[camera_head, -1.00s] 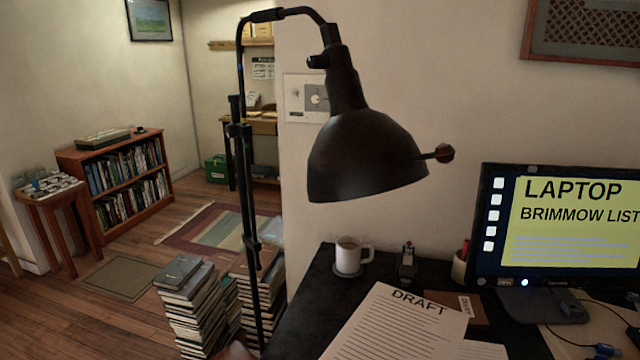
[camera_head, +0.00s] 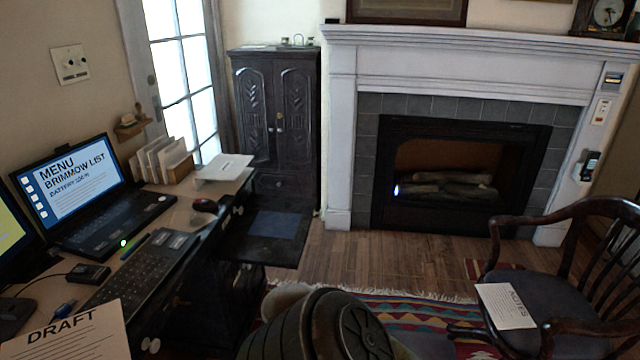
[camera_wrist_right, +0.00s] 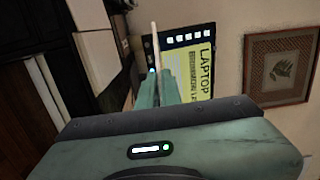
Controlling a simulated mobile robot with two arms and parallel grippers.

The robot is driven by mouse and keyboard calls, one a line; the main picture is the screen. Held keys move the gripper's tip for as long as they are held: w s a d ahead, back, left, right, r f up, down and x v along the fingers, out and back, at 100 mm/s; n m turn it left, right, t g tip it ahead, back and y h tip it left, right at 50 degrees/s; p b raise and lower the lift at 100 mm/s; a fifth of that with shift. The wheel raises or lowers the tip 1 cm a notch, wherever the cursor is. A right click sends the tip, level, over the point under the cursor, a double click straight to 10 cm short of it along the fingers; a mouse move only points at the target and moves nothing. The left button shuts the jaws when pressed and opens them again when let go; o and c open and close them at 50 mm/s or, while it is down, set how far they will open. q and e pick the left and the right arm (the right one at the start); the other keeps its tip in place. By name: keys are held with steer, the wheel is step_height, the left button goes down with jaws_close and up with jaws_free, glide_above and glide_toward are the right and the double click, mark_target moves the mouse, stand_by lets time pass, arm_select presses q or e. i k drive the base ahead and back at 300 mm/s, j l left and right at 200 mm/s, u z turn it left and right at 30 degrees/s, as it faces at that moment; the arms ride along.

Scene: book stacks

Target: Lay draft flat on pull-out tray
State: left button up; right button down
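The draft (camera_head: 75,338), a pale sheet with a bold DRAFT heading, shows at the lower left of the head view, in front of the desk. Its lower part is cut off. In the right wrist view my right gripper (camera_wrist_right: 158,90) has its teal fingers close together on a thin pale edge, which looks like the draft seen edge-on. The pull-out tray (camera_head: 262,251) looks like the low dark shelf with a blue-grey pad, sticking out below the carved cabinet, past the desk's far end. It is well apart from the draft. My left gripper is not in view.
A wooden chair (camera_head: 560,285) with a NOTES sheet stands right.

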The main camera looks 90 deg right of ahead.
mark_target(291, 225)
steer(key=l+z, duration=0.35)
steer(key=l, duration=0.25)
steer(key=l+z, duration=0.3)
steer(key=l, duration=0.3)
steer(key=i+l+z, duration=0.1)
steer(key=l+z, duration=0.25)
steer(key=l, duration=0.2)
steer(key=i+l+z, duration=0.15)
steer(key=l+z, duration=0.15)
steer(key=l, duration=0.3)
steer(key=i+l, duration=0.1)
steer(key=l, duration=0.2)
steer(key=i+l, duration=0.1)
steer(key=l, duration=0.25)
steer(key=i+l, duration=0.1)
steer(key=l, duration=0.2)
steer(key=i+l, duration=0.1)
steer(key=l, duration=0.25)
